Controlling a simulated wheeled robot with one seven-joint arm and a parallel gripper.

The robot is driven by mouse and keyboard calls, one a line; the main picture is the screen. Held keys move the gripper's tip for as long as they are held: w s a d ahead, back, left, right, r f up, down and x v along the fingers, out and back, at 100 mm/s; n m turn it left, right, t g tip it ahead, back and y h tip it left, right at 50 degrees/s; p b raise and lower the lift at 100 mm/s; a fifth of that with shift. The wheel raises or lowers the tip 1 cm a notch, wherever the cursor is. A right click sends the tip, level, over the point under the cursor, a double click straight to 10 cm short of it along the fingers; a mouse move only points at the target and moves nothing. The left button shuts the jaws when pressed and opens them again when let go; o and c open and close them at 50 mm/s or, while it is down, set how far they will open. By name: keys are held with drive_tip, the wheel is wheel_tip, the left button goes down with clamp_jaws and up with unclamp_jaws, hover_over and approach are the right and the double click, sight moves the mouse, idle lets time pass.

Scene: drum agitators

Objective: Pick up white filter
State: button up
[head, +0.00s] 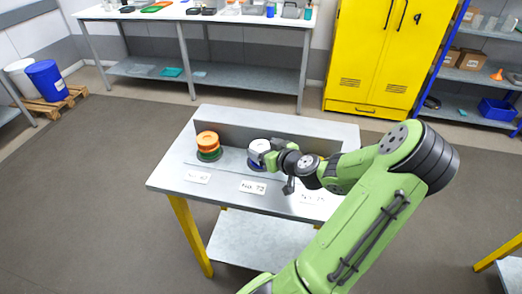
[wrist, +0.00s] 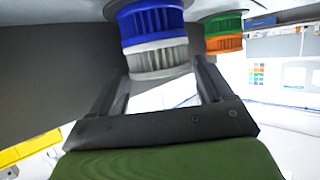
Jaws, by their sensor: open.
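The white filter (head: 258,147) is a ribbed round piece sitting on a blue round piece (head: 256,165) on the grey table, near the back panel. It also shows in the wrist view (wrist: 157,57), with the blue ribbed piece (wrist: 150,22) against it. My gripper (wrist: 160,75) is open, with one finger on each side of the white filter's near edge. Whether the fingers touch it I cannot tell. In the head view my gripper (head: 274,158) is at the filter's right side and partly covers it.
An orange filter (head: 207,139) on a green piece (head: 209,156) stands to the left on the same table (head: 222,214). Number labels lie along the front, and a low panel (head: 300,135) runs behind. A bench, yellow cabinet (head: 375,60) and shelves stand further back.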

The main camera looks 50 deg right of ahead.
drive_tip(key=c, duration=0.7)
drive_tip(key=shift+r, duration=0.1)
